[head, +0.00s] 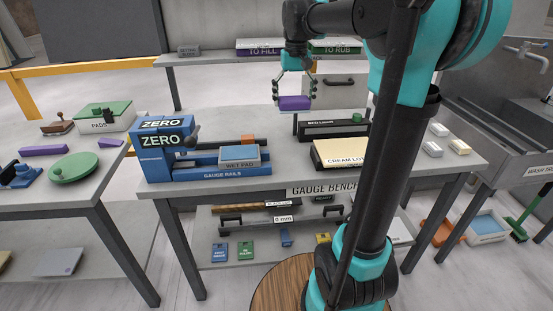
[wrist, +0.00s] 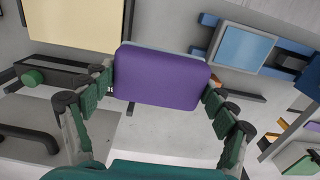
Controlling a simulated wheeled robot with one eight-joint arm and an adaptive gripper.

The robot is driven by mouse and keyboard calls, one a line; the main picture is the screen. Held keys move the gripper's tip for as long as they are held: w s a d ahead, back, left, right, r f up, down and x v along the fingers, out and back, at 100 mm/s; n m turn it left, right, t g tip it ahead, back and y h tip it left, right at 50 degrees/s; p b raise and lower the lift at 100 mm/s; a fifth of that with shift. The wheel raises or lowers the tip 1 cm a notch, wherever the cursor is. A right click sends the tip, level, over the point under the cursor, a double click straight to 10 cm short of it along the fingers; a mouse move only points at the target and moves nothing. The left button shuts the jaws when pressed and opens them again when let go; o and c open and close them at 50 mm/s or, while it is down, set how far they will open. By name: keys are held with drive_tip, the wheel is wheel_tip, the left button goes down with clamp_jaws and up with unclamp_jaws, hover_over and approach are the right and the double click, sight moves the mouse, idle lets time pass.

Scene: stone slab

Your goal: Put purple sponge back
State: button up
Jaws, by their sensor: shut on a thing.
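The purple sponge (head: 294,103) is between the fingers of my gripper (head: 296,92), held above the back of the gauge bench. In the wrist view the purple sponge (wrist: 162,77) fills the middle, with a green finger pad at each side; a thin pale blue edge shows along its far side. My gripper (wrist: 160,95) is shut on it. The sponge appears clear of the bench top. A shelf at the back carries a purple-topped block (head: 260,47) and a green-topped block (head: 335,46), with lettering ending "TO FILL" and "TO RUB".
On the gauge bench stand the blue gauge rails (head: 200,172) with a wet pad (head: 239,157), a cream block (head: 342,152) and a black bar (head: 333,130). A left table (head: 95,180) holds a green disc (head: 74,167) and purple pieces. A sink (head: 500,110) is at right.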

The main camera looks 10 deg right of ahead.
sight(290, 159)
drive_tip(key=f, duration=1.9)
drive_tip(key=shift+a+f, duration=0.2)
drive_tip(key=shift+f, duration=0.2)
drive_tip(key=shift+f, duration=0.15)
drive_tip(key=o, duration=1.1)
drive_tip(key=shift+c, duration=0.2)
wheel_tip(290, 159, up, 12)
drive_tip(key=shift+r, duration=0.2)
